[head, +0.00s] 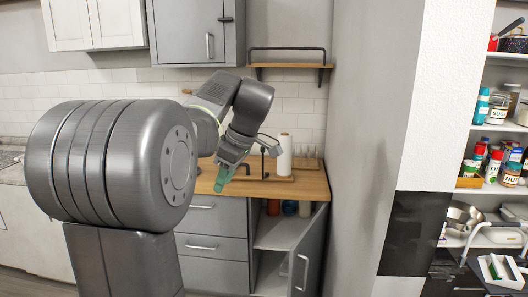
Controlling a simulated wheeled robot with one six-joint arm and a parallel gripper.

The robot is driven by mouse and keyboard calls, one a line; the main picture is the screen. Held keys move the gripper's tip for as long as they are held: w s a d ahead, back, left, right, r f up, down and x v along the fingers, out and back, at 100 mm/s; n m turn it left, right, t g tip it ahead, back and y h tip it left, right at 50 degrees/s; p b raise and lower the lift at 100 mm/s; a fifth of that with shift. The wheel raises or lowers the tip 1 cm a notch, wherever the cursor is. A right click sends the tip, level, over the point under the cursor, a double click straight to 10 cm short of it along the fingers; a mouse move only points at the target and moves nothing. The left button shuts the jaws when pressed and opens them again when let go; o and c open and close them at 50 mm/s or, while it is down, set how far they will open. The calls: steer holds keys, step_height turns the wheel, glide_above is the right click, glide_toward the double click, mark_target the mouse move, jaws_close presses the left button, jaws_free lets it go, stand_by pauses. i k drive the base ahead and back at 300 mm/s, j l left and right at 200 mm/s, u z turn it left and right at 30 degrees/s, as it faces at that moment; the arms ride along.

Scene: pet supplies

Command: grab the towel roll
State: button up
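The towel roll (285,154) is white and stands upright on the wooden counter, in the middle of the head view. My gripper (224,177) is over the counter to the left of the roll, pointing down, with a green tip showing. A thin grey part beside the gripper reaches toward the roll in the picture; I cannot tell whether it touches. The roll is not seen held. The spacing of the fingers is not clear from this angle.
The wooden counter (312,187) has a black stand and a rack near the roll. A cabinet door (308,253) hangs open below it. A wall (372,130) closes off the right side. A small wooden shelf (290,66) is above. Stocked shelves (497,128) are far right.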

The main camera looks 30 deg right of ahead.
mark_target(284, 161)
steer(key=i+z, duration=0.25)
steer(key=i, duration=0.25)
steer(key=i+j+z, duration=0.15)
steer(key=i+z, duration=0.15)
steer(key=i, duration=0.15)
steer(key=i+j+z, duration=0.25)
steer(key=i, duration=0.2)
steer(key=i+j+z, duration=0.3)
steer(key=i, duration=0.15)
steer(key=i+l+z, duration=0.2)
steer(key=i, duration=0.4)
steer(key=i+l+z, duration=0.1)
steer(key=i+z, duration=0.15)
steer(key=i, duration=0.4)
